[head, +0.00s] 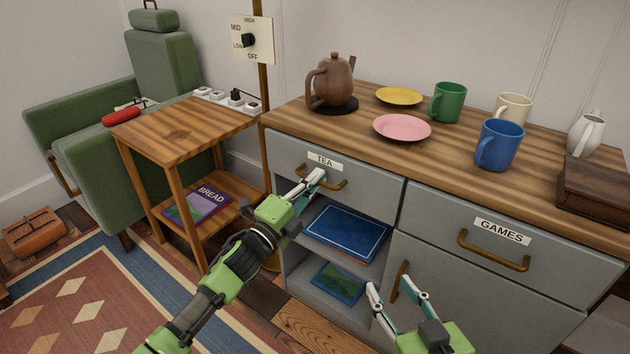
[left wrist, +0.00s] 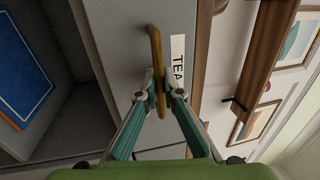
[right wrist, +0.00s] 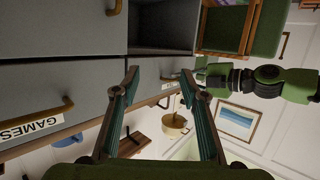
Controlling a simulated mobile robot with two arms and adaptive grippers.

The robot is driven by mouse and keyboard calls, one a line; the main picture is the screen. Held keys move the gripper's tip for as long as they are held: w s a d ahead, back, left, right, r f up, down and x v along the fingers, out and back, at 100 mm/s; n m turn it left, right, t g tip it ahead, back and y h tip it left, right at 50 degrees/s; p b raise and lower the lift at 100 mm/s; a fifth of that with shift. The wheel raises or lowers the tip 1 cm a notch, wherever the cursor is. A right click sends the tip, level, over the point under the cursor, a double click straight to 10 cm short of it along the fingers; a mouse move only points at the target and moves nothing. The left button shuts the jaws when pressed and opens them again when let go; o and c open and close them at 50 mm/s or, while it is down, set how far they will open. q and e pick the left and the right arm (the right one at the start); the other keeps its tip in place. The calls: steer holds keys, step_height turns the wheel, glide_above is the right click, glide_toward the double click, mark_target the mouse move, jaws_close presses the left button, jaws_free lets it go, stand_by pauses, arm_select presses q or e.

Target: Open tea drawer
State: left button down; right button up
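The tea drawer (head: 374,197) is the grey upper left drawer of the cabinet, with a TEA label (head: 325,161) and a brass handle (head: 339,185). Its front looks flush with the cabinet.
Below the drawer is an open shelf with a blue book (head: 347,232). The GAMES drawer (head: 450,215) is to the right. A teapot (head: 332,82), plates and several mugs stand on the wooden top. A side table (head: 180,130) stands to the left.

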steer(key=s+d+f+g+h+p, duration=0.25)
steer(key=s+f+g, duration=0.35)
steer(key=s, duration=0.3)
steer(key=s+d+f+g+h+p, duration=0.1)
steer(key=s+d+f+g+p, duration=0.4)
steer(key=s, duration=0.4)
arm_select(q)
steer(key=r+v, duration=0.2)
steer(key=v, duration=0.8)
steer(key=r+v, duration=0.2)
steer(key=v, duration=0.8)
steer(key=shift+s+a, duration=0.45)
steer(key=shift+s, duration=0.15)
arm_select(e)
step_height(320, 180, down, 6)
steer(key=w+a, duration=0.1)
steer(key=shift+w+a+f+m, duration=0.15)
steer(key=shift+w+a+m, duration=0.05)
steer(key=shift+w+m, duration=0.1)
arm_select(q)
steer(key=shift+f, duration=0.15)
arm_select(e)
steer(key=shift+y, duration=0.25)
arm_select(q)
steer(key=c, duration=2.2)
jaws_free()
